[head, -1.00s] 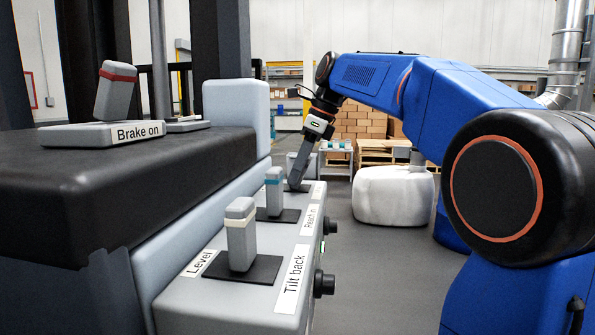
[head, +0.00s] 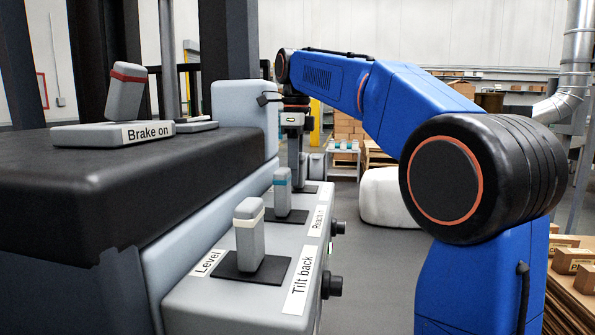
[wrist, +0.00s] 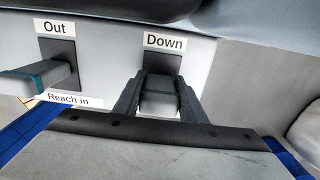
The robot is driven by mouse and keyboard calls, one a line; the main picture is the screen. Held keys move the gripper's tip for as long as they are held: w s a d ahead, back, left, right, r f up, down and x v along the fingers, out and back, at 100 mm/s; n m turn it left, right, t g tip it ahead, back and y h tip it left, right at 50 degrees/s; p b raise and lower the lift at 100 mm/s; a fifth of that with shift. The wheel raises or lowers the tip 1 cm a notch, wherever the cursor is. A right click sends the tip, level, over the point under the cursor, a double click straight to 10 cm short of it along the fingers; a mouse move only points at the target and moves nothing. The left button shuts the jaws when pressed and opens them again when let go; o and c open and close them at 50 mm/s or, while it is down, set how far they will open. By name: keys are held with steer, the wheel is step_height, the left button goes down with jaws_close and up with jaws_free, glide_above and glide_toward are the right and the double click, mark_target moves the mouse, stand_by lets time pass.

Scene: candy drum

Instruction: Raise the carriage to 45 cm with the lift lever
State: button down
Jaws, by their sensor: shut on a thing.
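My gripper (head: 297,172) points down at the far lever of the grey console. In the wrist view my gripper (wrist: 160,98) is shut on the grey lift lever (wrist: 159,102), with a finger on each side. The lever stands in a dark slot plate below a "Down" label (wrist: 164,41). In the head view my fingers hide most of this lever. The carriage cannot be made out in either view.
The reach lever (head: 282,190), with a blue band, and the tilt lever (head: 249,232), with a cream band, stand nearer on the console (head: 240,304). A red-banded brake lever (head: 125,92) is at left. Open floor lies right of the console.

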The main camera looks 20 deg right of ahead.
steer(key=c, duration=1.1)
jaws_free()
steer(key=shift+r, duration=3.75)
